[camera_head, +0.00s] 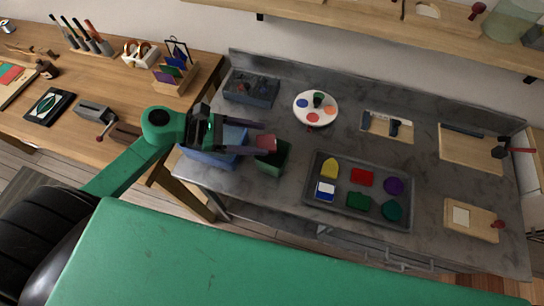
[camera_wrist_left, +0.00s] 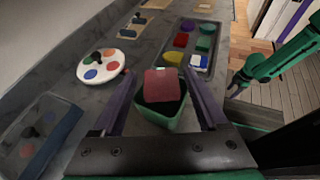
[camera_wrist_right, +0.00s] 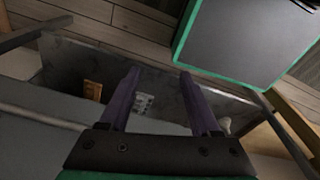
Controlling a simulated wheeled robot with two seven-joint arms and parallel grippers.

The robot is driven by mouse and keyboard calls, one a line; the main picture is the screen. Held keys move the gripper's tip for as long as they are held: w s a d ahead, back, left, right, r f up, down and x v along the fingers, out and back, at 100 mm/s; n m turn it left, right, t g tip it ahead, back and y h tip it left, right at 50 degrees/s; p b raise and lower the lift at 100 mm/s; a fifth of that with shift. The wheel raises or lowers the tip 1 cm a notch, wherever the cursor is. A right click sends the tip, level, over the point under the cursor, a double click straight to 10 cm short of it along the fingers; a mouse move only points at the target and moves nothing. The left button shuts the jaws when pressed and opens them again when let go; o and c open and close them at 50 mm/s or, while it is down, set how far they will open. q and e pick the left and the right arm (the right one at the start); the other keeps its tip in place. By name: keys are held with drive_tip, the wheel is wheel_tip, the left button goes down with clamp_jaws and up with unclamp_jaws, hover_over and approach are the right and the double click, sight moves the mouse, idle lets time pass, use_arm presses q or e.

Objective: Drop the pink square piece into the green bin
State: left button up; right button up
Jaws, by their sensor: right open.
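The pink square piece (camera_head: 266,142) shows between my left fingertips at the green bin (camera_head: 273,164). In the left wrist view the piece (camera_wrist_left: 162,86) looks dull red and overlaps the mouth of the bin (camera_wrist_left: 160,116). My left gripper (camera_head: 267,138) is over the bin, its purple fingers (camera_wrist_left: 160,75) spread with a gap on each side of the piece. I cannot tell whether the piece is in mid-air or touching the bin. My right gripper (camera_wrist_right: 160,75) is open and empty, far from the bin, above a grey open drawer.
A blue bin (camera_head: 215,156) stands left of the green one, partly under my left gripper. A grey tray (camera_head: 309,190) with several coloured pieces lies to the right. A white round palette (camera_head: 318,96) and a dark box (camera_head: 250,88) are behind. Bare worktop lies between palette and tray.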

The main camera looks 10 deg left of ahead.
use_arm(q)
drive_tip(key=shift+o, duration=0.8)
drive_tip(key=b+v, duration=0.3)
drive_tip(key=v, duration=1.1)
drive_tip(key=shift+a, duration=0.3)
use_arm(e)
drive_tip(key=f, duration=0.1)
drive_tip(key=s+f, duration=0.1)
drive_tip(key=f, duration=0.1)
drive_tip(key=shift+s+d+f, duration=0.1)
drive_tip(key=shift+s+d, duration=0.05)
drive_tip(key=shift+d, duration=0.1)
use_arm(q)
drive_tip(key=shift+s, duration=0.1)
use_arm(e)
drive_tip(key=shift+a, duration=0.15)
